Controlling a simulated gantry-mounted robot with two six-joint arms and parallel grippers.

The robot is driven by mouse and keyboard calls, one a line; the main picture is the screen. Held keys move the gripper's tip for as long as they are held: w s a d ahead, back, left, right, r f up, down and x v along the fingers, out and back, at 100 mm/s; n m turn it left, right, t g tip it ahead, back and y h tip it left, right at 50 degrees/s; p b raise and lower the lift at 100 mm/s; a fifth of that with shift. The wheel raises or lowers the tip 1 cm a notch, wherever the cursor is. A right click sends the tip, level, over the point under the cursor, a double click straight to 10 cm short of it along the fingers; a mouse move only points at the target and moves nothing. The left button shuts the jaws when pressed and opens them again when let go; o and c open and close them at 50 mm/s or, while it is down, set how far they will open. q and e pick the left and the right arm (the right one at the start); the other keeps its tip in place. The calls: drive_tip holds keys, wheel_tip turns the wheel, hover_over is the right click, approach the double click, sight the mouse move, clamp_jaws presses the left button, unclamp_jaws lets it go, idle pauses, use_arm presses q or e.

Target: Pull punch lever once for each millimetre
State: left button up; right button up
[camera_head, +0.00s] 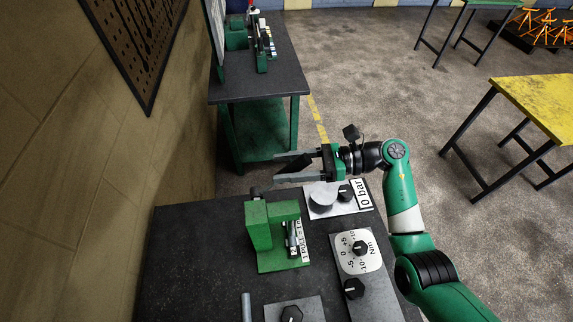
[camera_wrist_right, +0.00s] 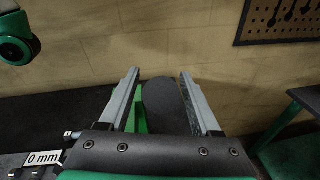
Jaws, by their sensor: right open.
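The green punch (camera_head: 262,236) stands on the dark bench, with a label reading "1 PULL = 1 m…" on its side. A dark pivot piece (camera_head: 257,192) shows at its top. My right gripper (camera_head: 276,170) is open above and behind the punch, its fingers pointing left. In the right wrist view a dark rounded piece (camera_wrist_right: 165,106), seemingly the lever's grip, lies between the open fingers, with a green part beside the left finger. I cannot tell whether the fingers touch it. A "0 mm" readout (camera_wrist_right: 43,158) shows at lower left there. My left gripper is not in view.
Right of the punch are a "0 bar" plate (camera_head: 363,194) with a silver disc and knob, and an Nm dial panel (camera_head: 376,262). Another knob plate (camera_head: 310,310) and a grey post (camera_head: 246,306) stand in front. The wall (camera_head: 100,180) runs close on the left.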

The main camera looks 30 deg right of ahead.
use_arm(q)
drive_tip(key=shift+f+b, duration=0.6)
use_arm(e)
drive_tip(key=v, duration=1.1)
drive_tip(key=shift+d, duration=0.25)
drive_tip(key=shift+s+r, duration=0.1)
